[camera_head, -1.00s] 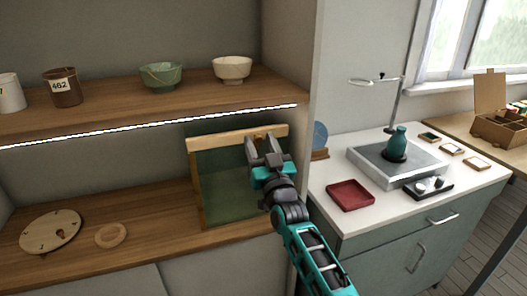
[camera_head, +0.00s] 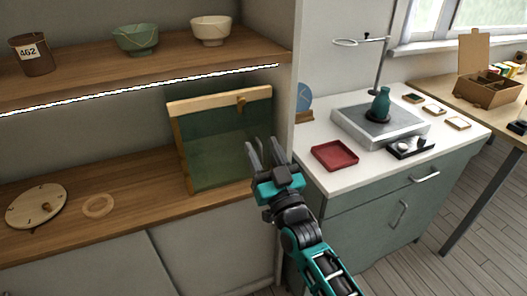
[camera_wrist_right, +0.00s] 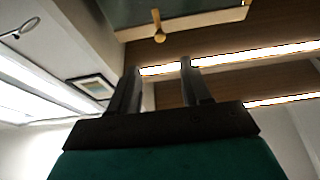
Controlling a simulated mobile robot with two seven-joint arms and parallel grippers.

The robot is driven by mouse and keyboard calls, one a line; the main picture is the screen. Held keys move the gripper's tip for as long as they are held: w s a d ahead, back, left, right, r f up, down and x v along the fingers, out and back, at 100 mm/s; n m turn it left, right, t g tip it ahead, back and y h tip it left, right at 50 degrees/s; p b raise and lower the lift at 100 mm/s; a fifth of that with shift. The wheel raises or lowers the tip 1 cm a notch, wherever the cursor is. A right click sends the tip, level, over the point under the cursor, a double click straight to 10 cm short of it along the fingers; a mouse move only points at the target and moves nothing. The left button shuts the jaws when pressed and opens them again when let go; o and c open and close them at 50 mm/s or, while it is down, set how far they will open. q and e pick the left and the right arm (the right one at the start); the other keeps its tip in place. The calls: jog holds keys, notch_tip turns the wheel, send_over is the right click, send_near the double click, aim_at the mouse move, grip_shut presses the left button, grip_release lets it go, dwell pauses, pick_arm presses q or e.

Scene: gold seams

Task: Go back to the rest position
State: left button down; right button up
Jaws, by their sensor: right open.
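My right gripper (camera_head: 267,156) is open and empty in the head view. It is in front of the lower right part of the wood-framed green panel (camera_head: 225,145), near the cabinet's right edge. The panel leans on the lower shelf, with a small wooden knob (camera_head: 241,101) on its top rail. In the right wrist view the two dark fingers (camera_wrist_right: 158,85) stand apart with nothing between them. A wooden knob (camera_wrist_right: 159,27) also shows there, beyond the fingertips. My left gripper is in neither view.
The lower shelf (camera_head: 130,190) holds a wooden disc (camera_head: 37,205) and a ring (camera_head: 98,205). The upper shelf has a brown cup (camera_head: 31,55) and bowls. To the right, a white counter holds a red tray (camera_head: 334,155) and a teal bottle (camera_head: 380,104) on a grey block.

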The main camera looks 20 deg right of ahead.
dwell(0.3)
jog(key=s+a+f+n+g+y, duration=0.1)
jog(key=s+f+n+g, duration=0.1)
jog(key=s+f+g, duration=0.9)
jog(key=s+f, duration=1)
jog(key=f, duration=0.2)
jog(key=shift+f+g, duration=0.3)
jog(key=shift+f, duration=0.05)
jog(key=shift+a, duration=0.1)
